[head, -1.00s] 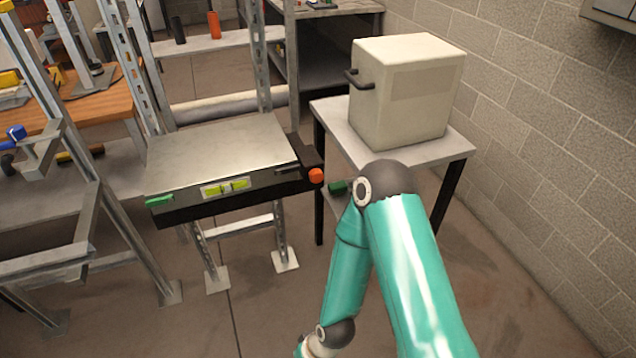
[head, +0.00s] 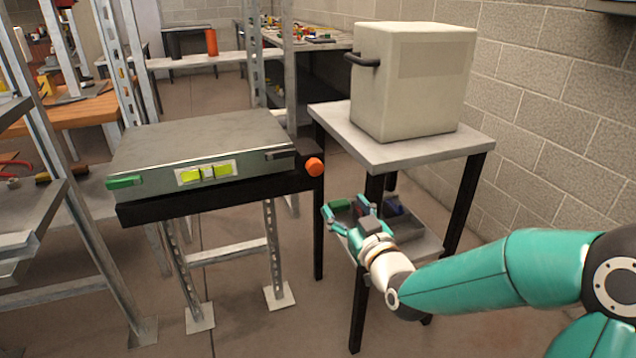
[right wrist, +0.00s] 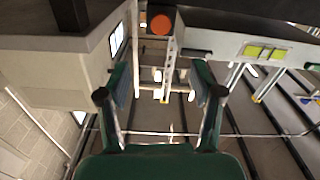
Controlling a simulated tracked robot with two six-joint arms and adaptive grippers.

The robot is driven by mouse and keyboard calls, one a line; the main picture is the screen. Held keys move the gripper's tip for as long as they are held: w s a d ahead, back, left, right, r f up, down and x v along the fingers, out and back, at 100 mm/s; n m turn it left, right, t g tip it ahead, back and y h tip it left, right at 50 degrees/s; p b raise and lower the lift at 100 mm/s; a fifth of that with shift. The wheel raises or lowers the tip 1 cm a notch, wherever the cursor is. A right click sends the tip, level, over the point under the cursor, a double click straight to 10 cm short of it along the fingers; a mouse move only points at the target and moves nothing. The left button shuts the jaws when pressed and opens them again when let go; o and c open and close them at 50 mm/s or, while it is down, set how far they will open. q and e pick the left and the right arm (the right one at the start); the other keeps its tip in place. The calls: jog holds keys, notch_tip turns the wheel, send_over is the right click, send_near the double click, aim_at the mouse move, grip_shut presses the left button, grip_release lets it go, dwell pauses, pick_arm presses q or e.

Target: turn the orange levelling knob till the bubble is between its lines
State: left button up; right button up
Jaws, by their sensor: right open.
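The orange levelling knob (head: 314,167) sits on the right end of the black beam under a grey plate (head: 200,140). It also shows at the top of the right wrist view (right wrist: 160,22). A yellow-green level vial (head: 206,172) is set in the plate's front edge, and it also shows in the right wrist view (right wrist: 264,52). The bubble is too small to place against its lines. My right gripper (head: 344,207) is open and empty, below and a little right of the knob, apart from it. In the right wrist view its two fingers (right wrist: 161,84) stand wide apart. My left gripper is not in view.
A grey side table (head: 400,150) with a cream box (head: 413,85) stands right of the knob. Its lower shelf holds a grey tray (head: 408,226) behind my right gripper. A green tab (head: 124,182) is on the plate's left end. Metal racks stand at left.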

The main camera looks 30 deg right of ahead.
aim_at(316, 171)
jog(key=x, duration=1.6)
jog(key=shift+w+a+p, duration=0.1)
jog(key=shift+w+p, duration=0.05)
jog(key=shift+p, duration=0.15)
jog(key=c, duration=1.1)
